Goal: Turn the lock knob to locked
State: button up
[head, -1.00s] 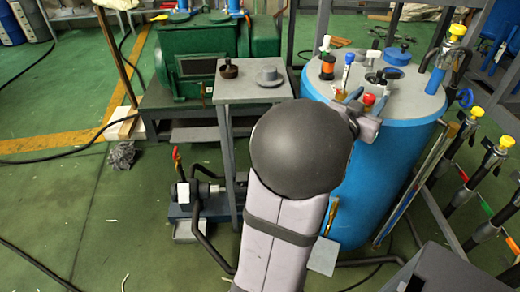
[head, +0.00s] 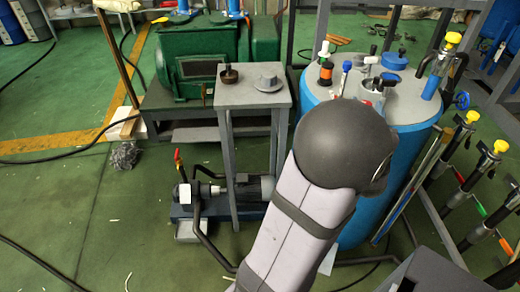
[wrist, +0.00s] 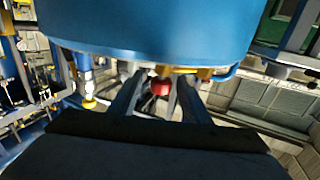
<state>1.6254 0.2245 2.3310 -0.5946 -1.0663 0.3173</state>
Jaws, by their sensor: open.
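A small red knob (wrist: 161,87) shows in the wrist view, below the blue tank (wrist: 150,30) in the picture and between the two fingers of my gripper (wrist: 159,79). It is probably the lock knob; I see no label, and its turned position cannot be read. The fingers are apart, with a gap on each side of the knob, and I cannot tell whether they touch it. In the head view the blue tank (head: 400,188) has a pale grey lid with fittings, and my dark rounded arm joint hides its front, the red knob and my gripper.
On the lid stand an orange-and-black fitting (head: 325,72) and a blue cap (head: 394,60). A yellow-topped valve (head: 453,38) rises at its right edge. A grey stand (head: 253,97) with two small parts is left of the tank. Yellow-handled pipes (head: 473,117) stand at right.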

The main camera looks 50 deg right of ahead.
jog(key=v, duration=0.7)
jog(key=w+d+r+n+t+y+p, duration=0.2)
jog(key=w+r+n+t+p, duration=0.3)
jog(key=w+r, duration=0.9)
jog(key=w+a+f+n+g+y+p, duration=0.1)
jog(key=w+a+f+n+g+y, duration=0.15)
jog(key=w+a+f, duration=0.4)
jog(key=w+a+f+n+g+y, duration=0.1)
jog(key=w+f+g+y, duration=0.2)
jog(key=f, duration=0.7)
jog(key=s+a+f+n+g+y+p, duration=0.2)
jog(key=a+f+n+g, duration=0.3)
jog(key=a+f, duration=0.3)
jog(key=s+a+g+y, duration=0.1)
jog(key=a, duration=0.3)
jog(key=shift+s+p, duration=0.3)
jog(key=shift+s, duration=0.1)
jog(key=shift+r+y, duration=0.1)
jog(key=shift+y, duration=0.15)
